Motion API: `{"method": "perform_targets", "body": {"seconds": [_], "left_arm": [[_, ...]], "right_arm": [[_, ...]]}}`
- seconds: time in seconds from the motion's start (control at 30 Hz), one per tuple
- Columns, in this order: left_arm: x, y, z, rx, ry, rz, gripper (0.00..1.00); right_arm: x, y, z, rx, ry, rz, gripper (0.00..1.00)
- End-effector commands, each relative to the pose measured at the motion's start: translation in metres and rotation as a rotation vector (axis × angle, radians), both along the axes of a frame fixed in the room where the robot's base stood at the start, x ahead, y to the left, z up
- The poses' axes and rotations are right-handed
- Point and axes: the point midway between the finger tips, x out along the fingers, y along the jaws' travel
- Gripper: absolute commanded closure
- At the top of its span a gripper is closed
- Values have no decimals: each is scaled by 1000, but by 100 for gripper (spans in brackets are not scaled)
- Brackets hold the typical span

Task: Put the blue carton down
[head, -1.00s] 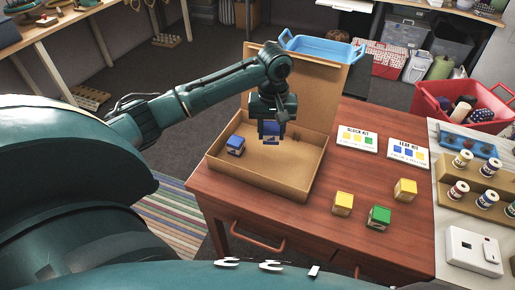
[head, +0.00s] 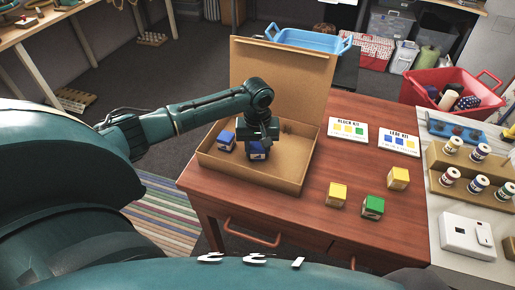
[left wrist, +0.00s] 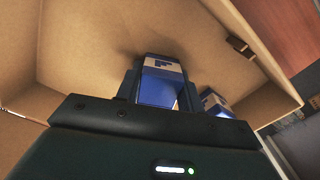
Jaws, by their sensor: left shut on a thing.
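My left gripper (head: 259,150) reaches down into the open cardboard box (head: 245,178) on the wooden table. It is shut on a blue carton (head: 258,155), low inside the box. In the left wrist view the held blue carton (left wrist: 162,72) sits between the two fingers; I cannot tell whether it touches the box floor. A second blue carton (head: 227,141) stands in the box to the left, and it also shows in the left wrist view (left wrist: 216,104), apart from the held one. My right gripper is not in view.
The box lid (head: 283,75) stands up at the back. Two yellow cartons (head: 336,194) (head: 398,178) and a green carton (head: 373,207) stand on the table to the right. Two kit cards (head: 347,131) (head: 399,143) lie behind them. Thread spools stand on a rack (head: 440,160) at far right.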

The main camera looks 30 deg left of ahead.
Motion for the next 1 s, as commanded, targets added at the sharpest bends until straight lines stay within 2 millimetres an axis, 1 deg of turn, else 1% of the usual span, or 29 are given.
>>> {"method": "perform_targets", "body": {"seconds": [0.23, 0.27, 0.5, 0.8, 0.87, 0.97, 1.0], "left_arm": [[0, 0, -2, 0, 0, 1, 85], [0, 0, -2, 1, -1, 1, 61], [0, 0, -2, 1, -1, 0, 41], [0, 0, 1, 1, -2, 0, 41], [0, 0, 7, 1, -1, 0, 41], [1, 0, 23, -1, -3, 0, 41], [1, 0, 31, -1, -4, 0, 41]], "right_arm": [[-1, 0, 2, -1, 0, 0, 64], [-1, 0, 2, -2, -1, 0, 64], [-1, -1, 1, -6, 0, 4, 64], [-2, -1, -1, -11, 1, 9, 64], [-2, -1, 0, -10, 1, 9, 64], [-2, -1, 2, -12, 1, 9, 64], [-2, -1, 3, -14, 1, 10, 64]]}}
